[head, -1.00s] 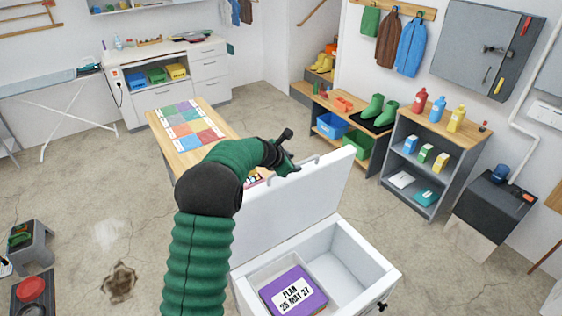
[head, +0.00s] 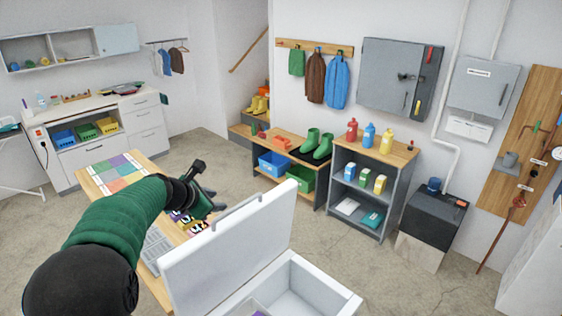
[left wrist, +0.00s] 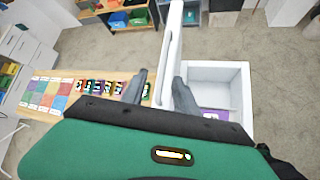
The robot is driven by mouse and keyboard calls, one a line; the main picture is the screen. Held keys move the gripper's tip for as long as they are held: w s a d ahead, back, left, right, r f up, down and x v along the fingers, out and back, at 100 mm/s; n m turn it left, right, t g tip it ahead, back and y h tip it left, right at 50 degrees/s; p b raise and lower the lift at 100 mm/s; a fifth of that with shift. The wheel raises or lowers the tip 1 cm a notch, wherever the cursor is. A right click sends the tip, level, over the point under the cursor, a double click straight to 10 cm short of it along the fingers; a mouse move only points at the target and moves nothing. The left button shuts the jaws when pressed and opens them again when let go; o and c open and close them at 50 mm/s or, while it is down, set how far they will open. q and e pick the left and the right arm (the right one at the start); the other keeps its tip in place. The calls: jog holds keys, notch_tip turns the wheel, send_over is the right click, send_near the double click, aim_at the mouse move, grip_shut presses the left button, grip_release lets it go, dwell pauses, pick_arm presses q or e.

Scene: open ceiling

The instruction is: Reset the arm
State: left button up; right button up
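My left arm, in a green sleeve, reaches in from the left in the head view. Its gripper (head: 211,199) is in the air beside the top edge of the raised white lid (head: 225,250). In the left wrist view the two grey fingers (left wrist: 160,78) stand apart with nothing held. The lid's edge (left wrist: 172,45) shows between them, closer to the right finger; whether they touch is unclear. The white chest (head: 325,290) stands open below, and the purple box (left wrist: 215,114) inside it shows only in part. My right gripper is not in view.
A wooden table (head: 95,187) with a coloured grid and small cards stands left of the lid. Behind are a low bench (head: 290,150) with green boots and a grey shelf (head: 370,190) with bottles. The floor at right centre is clear.

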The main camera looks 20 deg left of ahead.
pick_arm(q)
jog(key=s+d+f+m+g+h+b, duration=0.1)
jog(key=s+d+f+m+g+b, duration=0.1)
jog(key=s+d+f+m, duration=0.45)
jog(key=s+d+f+m+g+b, duration=0.2)
jog(key=s+d+f+m+g, duration=0.15)
jog(key=d+f+m, duration=0.55)
jog(key=s+d+f+m+g+b, duration=0.1)
jog(key=s+d+f+m, duration=0.3)
jog(key=s+m, duration=0.3)
jog(key=s+d+f+m+g+b, duration=0.1)
jog(key=s+d+f+m+b, duration=0.1)
jog(key=s+d+f+m, duration=0.3)
notch_tip(320, 180, down, 2)
jog(key=s+m, duration=0.2)
jog(key=shift+s+d+y, duration=0.2)
jog(key=shift+s+y, duration=0.1)
jog(key=shift+w+a+f+m, duration=0.1)
jog(key=shift+f+m, duration=0.05)
jog(key=shift+m, duration=0.1)
